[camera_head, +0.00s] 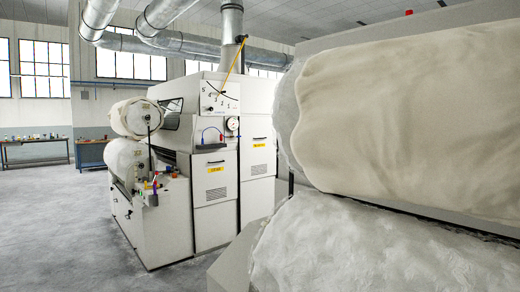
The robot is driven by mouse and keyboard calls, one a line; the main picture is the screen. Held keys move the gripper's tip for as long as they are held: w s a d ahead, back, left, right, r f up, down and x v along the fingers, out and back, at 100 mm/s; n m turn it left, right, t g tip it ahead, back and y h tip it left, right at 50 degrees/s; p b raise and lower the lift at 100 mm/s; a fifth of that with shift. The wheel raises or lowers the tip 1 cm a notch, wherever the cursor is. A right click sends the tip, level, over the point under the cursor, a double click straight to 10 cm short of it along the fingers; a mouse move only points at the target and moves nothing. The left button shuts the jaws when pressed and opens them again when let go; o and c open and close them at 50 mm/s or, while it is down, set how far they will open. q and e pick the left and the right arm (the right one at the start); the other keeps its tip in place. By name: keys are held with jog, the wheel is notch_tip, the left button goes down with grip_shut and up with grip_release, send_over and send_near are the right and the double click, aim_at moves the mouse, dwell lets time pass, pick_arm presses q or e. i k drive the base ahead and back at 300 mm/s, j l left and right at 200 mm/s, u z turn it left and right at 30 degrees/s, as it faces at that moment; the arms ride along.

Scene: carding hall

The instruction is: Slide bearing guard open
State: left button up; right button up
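Neither of my grippers shows in the head view. A white carding machine (215,200) stands in the middle distance. Small fittings (152,188), some orange and dark, sit at its left end beside two fibre rolls, an upper one (130,118) and a lower one (122,158). They are too small to tell whether one is a bearing guard, or whether it is open. A second machine with two large fibre rolls, an upper one (400,115) and a lower one (370,250), fills the right side close to me.
The grey floor (60,235) at the left is clear. Workbenches stand by the far wall, one greenish (30,150) and one blue (92,153). The dial panel (219,98) and a round gauge (233,124) are on the carding machine. Ducts (150,40) run overhead.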

aim_at(258, 156)
jog(key=i+j+u, duration=0.25)
jog(key=i+u, duration=0.55)
jog(key=i, duration=0.15)
jog(key=i+u, duration=0.45)
jog(key=i, duration=1.7)
jog(key=i+z, duration=0.25)
jog(key=i, duration=0.2)
jog(key=i+z, duration=0.25)
jog(key=i, duration=0.25)
jog(key=i+j+z, duration=0.25)
jog(key=i, duration=0.2)
jog(key=i+j+z, duration=0.25)
jog(key=i, duration=0.2)
jog(key=i+l+z, duration=0.25)
jog(key=z, duration=0.15)
jog(key=i+l+z, duration=0.1)
jog(key=i+z, duration=0.7)
jog(key=i+j+z, duration=0.2)
jog(key=i+z, duration=0.2)
jog(key=i+l, duration=0.15)
jog(key=i, duration=1.5)
jog(key=i+l+u, duration=0.15)
jog(key=i+u, duration=0.35)
jog(key=i, duration=0.5)
